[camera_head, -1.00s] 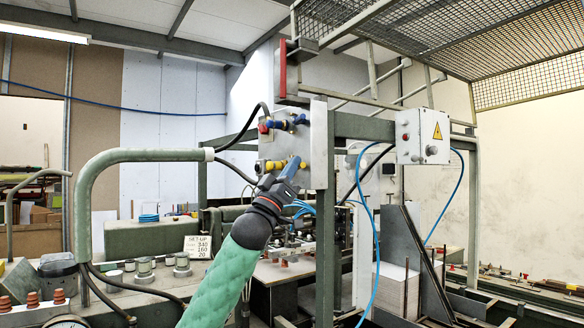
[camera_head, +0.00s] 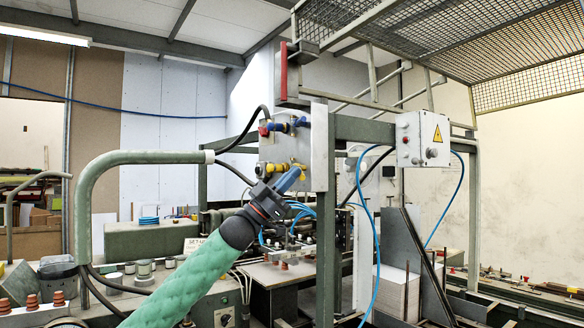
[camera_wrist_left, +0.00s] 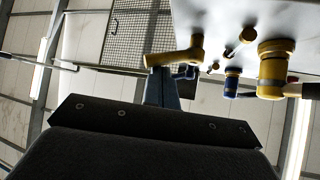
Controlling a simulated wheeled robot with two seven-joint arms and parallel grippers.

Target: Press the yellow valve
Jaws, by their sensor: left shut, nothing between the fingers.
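Two yellow valves sit low on the grey panel (camera_head: 266,149). The left one (camera_head: 273,168) is mostly clear, and a second yellow piece (camera_head: 302,167) shows at the tip of my left gripper (camera_head: 297,172). The gripper is shut and empty, its blue fingers angled up at the panel. In the wrist view, the left gripper's fingertips (camera_wrist_left: 161,75) end right behind a yellow valve handle (camera_wrist_left: 175,57) that hides their ends; I cannot tell whether they touch. A bigger yellow valve body (camera_wrist_left: 273,70) stands to the right. My right gripper is not in view.
A green post (camera_head: 326,235) stands right of the panel. A switch box (camera_head: 423,139) and hanging blue hose (camera_head: 367,215) are further right.

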